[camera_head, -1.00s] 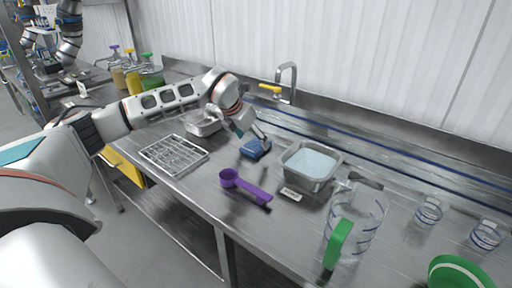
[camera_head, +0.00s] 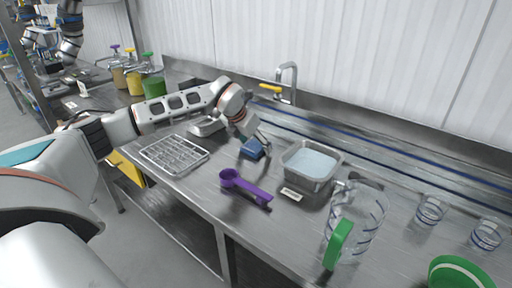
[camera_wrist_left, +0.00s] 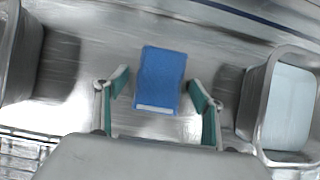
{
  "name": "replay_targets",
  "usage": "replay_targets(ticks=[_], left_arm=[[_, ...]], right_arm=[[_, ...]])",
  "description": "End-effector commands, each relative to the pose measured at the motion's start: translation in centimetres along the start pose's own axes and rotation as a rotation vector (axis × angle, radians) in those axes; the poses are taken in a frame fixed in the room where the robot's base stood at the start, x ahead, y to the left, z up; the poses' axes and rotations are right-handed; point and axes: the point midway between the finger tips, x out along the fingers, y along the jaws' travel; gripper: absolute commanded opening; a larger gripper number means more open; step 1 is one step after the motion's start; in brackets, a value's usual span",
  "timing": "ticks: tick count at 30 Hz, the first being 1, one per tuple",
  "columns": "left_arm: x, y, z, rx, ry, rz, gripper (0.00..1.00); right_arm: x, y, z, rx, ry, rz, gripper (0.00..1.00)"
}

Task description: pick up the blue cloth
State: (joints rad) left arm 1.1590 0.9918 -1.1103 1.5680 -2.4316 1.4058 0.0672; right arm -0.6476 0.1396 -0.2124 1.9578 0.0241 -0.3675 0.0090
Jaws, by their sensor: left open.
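The blue cloth (camera_head: 252,149) lies folded on the steel counter, between the wire rack and the tray of pale contents. In the left wrist view the cloth (camera_wrist_left: 160,78) is a small blue block with a pale strip along its near edge. My left gripper (camera_head: 258,139) is just above the cloth in the head view. In the left wrist view its green-padded fingers (camera_wrist_left: 158,95) are spread wide, one on each side of the cloth, with nothing between them touching it. My right gripper is not seen.
A steel tray with pale contents (camera_head: 332,178) stands right of the cloth, and an empty steel tray (camera_head: 205,128) stands left. A wire rack (camera_head: 150,154), a purple scoop (camera_head: 243,187) and a clear jug with green handle (camera_head: 366,222) are nearby. A faucet (camera_head: 290,78) rises behind.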

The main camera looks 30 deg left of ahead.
Motion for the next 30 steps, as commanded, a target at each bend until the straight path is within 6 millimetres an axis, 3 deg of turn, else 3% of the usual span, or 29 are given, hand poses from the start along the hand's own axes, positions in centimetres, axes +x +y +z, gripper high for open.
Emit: replay_targets(ticks=[8,13,25,30], left_arm=[[0.1,0.0,0.0,0.000,0.000,0.000,0.68],[0.1,0.0,0.0,0.000,0.000,0.000,0.30],[-0.1,0.0,0.1,0.000,0.000,0.000,0.30],[-1.3,0.0,0.8,0.000,-0.002,0.001,0.30]], right_arm=[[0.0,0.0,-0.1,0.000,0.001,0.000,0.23],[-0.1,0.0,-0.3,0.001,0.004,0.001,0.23],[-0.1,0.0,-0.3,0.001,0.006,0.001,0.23],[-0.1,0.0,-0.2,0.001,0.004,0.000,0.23]])
